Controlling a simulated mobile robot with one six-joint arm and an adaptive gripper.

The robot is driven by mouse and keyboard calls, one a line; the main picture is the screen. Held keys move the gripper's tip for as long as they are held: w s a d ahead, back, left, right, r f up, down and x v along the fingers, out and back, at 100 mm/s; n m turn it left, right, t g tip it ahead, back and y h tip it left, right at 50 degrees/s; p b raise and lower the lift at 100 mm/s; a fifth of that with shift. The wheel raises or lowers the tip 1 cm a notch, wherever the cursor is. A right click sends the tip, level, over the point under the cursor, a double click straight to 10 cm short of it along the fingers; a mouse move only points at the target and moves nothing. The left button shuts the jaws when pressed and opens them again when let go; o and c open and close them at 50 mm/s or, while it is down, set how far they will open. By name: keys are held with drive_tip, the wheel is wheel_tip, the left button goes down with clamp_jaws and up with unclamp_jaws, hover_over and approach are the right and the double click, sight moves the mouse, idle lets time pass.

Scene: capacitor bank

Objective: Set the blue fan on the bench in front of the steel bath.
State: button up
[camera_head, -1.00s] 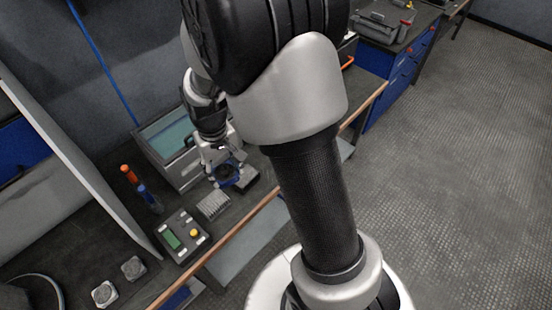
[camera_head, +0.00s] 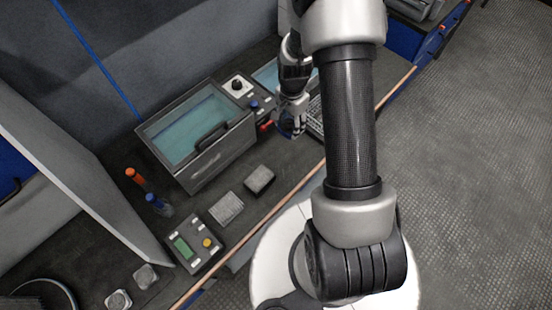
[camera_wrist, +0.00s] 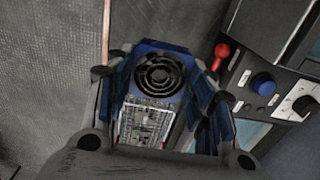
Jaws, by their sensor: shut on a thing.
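The blue fan (camera_wrist: 160,75) shows in the wrist view between my fingers, a blue square frame with a black ringed grille. In the head view the fan (camera_head: 289,130) is small, dark blue and partly hidden by my gripper (camera_head: 291,118). My gripper is shut on the fan and holds it to the right of the steel bath, near its control panel. Whether the fan touches anything below is unclear. The steel bath (camera_head: 222,152) is an open box with teal liquid inside and a dark handle. Bare bench (camera_head: 205,200) shows in front of it.
Two grey finned blocks, one (camera_head: 228,208) and another (camera_head: 260,180), lie in front of the bath. A meter (camera_head: 194,243) with a green screen stands nearer. The control panel (camera_head: 241,87) has a dial and red lever (camera_wrist: 221,52). A silver gridded part (camera_wrist: 147,125) lies below the fan.

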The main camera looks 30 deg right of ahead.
sight(287, 154)
wheel_tip(287, 154, down, 17)
drive_tip(key=b, duration=0.3)
drive_tip(key=shift+w+r+b, duration=0.1)
drive_tip(key=shift+w+b, duration=0.05)
drive_tip(key=shift+b, duration=0.15)
drive_tip(key=shift+f, duration=0.25)
drive_tip(key=o, duration=1)
drive_tip(key=shift+o, duration=0.2)
drive_tip(key=shift+r, duration=0.15)
